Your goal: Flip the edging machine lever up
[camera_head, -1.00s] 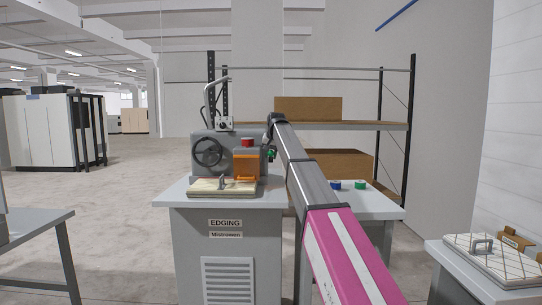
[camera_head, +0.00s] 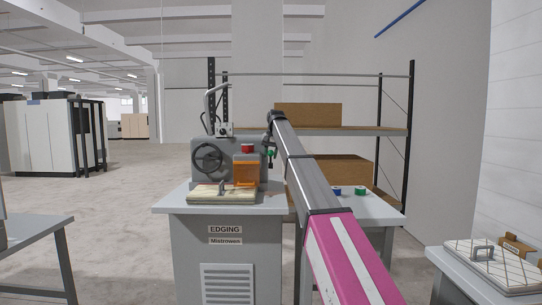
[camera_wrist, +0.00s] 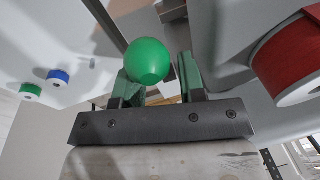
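The grey edging machine (camera_head: 207,179) stands on a cabinet labelled EDGING in the head view. The lever's round green knob (camera_head: 270,153) shows at the machine's right side, by the far end of my arm. In the wrist view the green knob (camera_wrist: 147,61) is large and close, overlapping the left finger. My gripper (camera_wrist: 162,78) is open, its two fingers apart with a gap between them. The knob lies across the left finger and part of the gap. I cannot tell whether they touch. In the head view my arm hides the fingers.
A red spool (camera_head: 247,148) sits on the machine; in the wrist view a red spool (camera_wrist: 294,55) is close at the right. Blue (camera_head: 337,191) and green (camera_head: 360,191) spools lie on the side table. A shelf rack (camera_head: 350,131) stands behind.

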